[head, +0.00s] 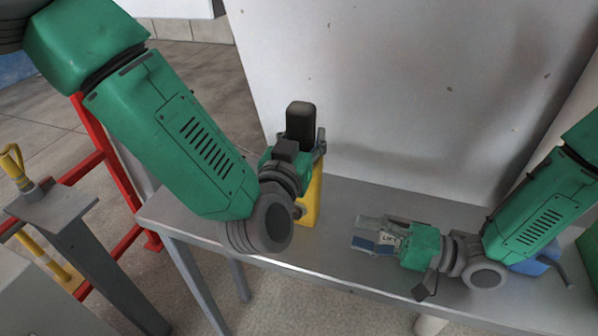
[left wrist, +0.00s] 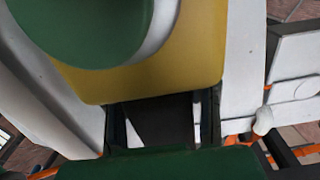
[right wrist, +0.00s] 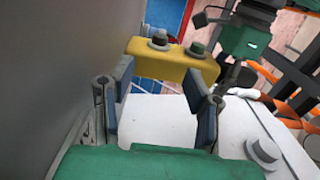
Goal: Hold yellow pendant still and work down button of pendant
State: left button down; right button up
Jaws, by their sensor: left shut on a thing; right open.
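The yellow pendant (head: 313,198) stands upright over the grey table, with a dark upper part (head: 300,120). My left gripper (head: 303,150) is shut on this dark part, which lies between its fingers in the left wrist view (left wrist: 160,122). There the yellow body (left wrist: 165,75) and a large green round part (left wrist: 80,28) fill the upper middle. My right gripper (head: 374,235) is open and empty to the pendant's right, fingers towards it. In the right wrist view the yellow pendant (right wrist: 172,66) shows beyond the blue finger pads, with two round buttons on top.
The grey table (head: 340,262) has bare room between the pendant and my right gripper. A large pale panel (head: 400,90) stands behind. A red frame (head: 118,180) and a grey post (head: 85,235) stand at the left. A blue object (head: 540,260) lies behind my right arm.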

grip_shut()
dwell(1.1)
